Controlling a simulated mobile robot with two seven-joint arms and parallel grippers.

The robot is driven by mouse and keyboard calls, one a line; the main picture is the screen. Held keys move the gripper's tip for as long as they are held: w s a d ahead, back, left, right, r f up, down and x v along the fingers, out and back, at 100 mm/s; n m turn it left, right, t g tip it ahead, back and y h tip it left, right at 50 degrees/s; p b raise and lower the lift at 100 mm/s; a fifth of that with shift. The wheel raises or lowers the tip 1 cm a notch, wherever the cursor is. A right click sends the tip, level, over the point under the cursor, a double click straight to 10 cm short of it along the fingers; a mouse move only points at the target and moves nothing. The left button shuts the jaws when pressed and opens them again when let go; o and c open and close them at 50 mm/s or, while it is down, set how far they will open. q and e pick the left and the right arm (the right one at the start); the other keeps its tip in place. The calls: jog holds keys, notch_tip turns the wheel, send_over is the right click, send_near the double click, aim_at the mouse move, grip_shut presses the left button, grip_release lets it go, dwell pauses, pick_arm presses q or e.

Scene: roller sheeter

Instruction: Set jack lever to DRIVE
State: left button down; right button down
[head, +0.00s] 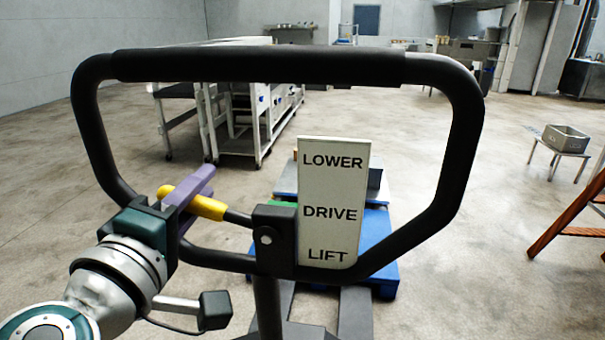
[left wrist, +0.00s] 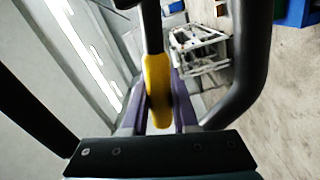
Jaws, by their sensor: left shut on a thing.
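The jack lever (head: 215,209) has a yellow grip and a dark rod. The rod joins a black pivot block (head: 272,236) on the handle's lower bar. The lever points left and slightly up, with its grip about level with the word DRIVE. The white label plate (head: 334,188) reads LOWER, DRIVE and LIFT from top to bottom. My left gripper (head: 190,200) has purple fingers and is shut on the yellow grip. The grip also shows between the fingers in the left wrist view (left wrist: 158,90). My right gripper is not in view.
The black loop handle (head: 250,66) surrounds the lever and label. Behind it is a blue pallet (head: 385,265) with a metal load. A white-framed machine (head: 260,110) stands back left. A grey bin (head: 566,140) on a stool and an orange ladder (head: 575,220) are at right.

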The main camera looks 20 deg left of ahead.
pick_arm(q)
jog(key=c, duration=0.7)
grip_release()
jog(key=b+v, duration=0.1)
jog(key=v, duration=0.9)
jog(key=shift+b, duration=0.35)
jog(key=shift+w+d+r, duration=0.1)
jog(key=shift+d, duration=0.05)
